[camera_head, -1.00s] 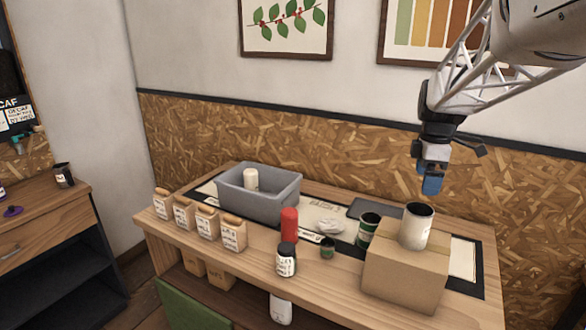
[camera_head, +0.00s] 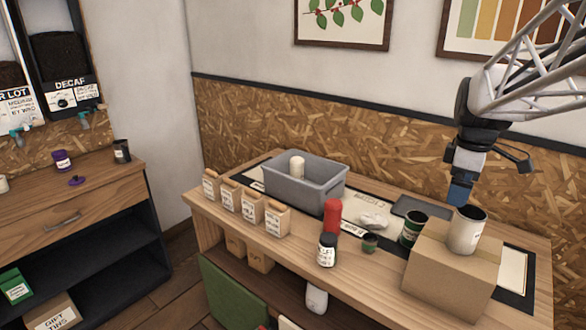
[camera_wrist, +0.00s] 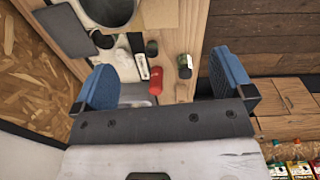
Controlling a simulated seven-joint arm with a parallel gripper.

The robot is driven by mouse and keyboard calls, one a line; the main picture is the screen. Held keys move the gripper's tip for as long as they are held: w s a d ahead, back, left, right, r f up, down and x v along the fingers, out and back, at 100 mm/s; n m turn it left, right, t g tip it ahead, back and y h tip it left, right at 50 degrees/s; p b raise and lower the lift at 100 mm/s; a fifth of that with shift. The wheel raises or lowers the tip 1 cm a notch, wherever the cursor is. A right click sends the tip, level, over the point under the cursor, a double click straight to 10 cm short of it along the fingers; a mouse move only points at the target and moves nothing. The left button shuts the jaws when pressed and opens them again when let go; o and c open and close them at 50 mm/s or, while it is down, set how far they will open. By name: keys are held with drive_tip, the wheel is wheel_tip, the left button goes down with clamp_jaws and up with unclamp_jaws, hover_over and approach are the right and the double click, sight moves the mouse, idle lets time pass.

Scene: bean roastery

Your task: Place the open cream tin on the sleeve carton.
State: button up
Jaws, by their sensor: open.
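The open cream tin (camera_head: 466,231) stands upright on top of the brown sleeve carton (camera_head: 447,285), towards its back right part. Its dark open mouth faces up. My gripper (camera_head: 461,190) is open and empty, above and apart from the tin in the head view. In the wrist view, my gripper's two blue fingers (camera_wrist: 165,80) are spread with nothing held between them. The tin (camera_wrist: 106,10) and part of the carton (camera_wrist: 158,14) show at that view's top edge, partly cut off.
Left of the carton are a dark green tin (camera_head: 413,228), a small dark green tin (camera_head: 370,243), a black jar (camera_head: 327,250) and a red cylinder (camera_head: 332,215). A grey bin (camera_head: 285,193) holds a cream cylinder. Several labelled bags (camera_head: 250,207) line the left front edge.

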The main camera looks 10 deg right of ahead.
drive_tip(key=s+a+f+m+t, duration=0.1)
drive_tip(key=s+a+f+m, duration=0.2)
drive_tip(key=s+a, duration=0.6)
drive_tip(key=s+a+f+m+t, duration=0.1)
drive_tip(key=s+a+f+m, duration=0.3)
drive_tip(key=a, duration=1.1)
drive_tip(key=s+m, duration=0.3)
drive_tip(key=s, duration=0.2)
